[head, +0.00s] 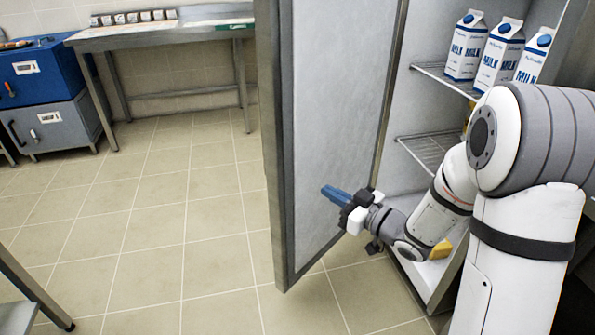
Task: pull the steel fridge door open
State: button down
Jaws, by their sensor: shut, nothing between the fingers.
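The steel fridge door (333,130) stands open, swung out to the left of the cabinet, with its pale inner face and dark seal edge showing. Its outer face and handle are hidden. The fridge interior (412,115) shows to the right, with wire shelves. My gripper (335,194) is at the inner side of the door, low down, with its blue fingers shut and empty, pointing left at the panel. I cannot tell whether the fingertips touch it. My arm crosses in front of the fridge opening.
Several milk cartons (497,55) stand on the upper wire shelf (447,80). A yellow item (441,249) lies low in the fridge, partly hidden by my arm. A steel table (160,36) and blue box (42,72) are at the back left. The tiled floor (170,215) left of the door is clear.

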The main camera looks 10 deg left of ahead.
aim_at(280, 166)
jog(key=b+x, duration=0.3)
jog(key=x, duration=1)
jog(key=shift+w+a+f, duration=0.1)
jog(key=shift+a, duration=0.3)
jog(key=shift+w, duration=0.1)
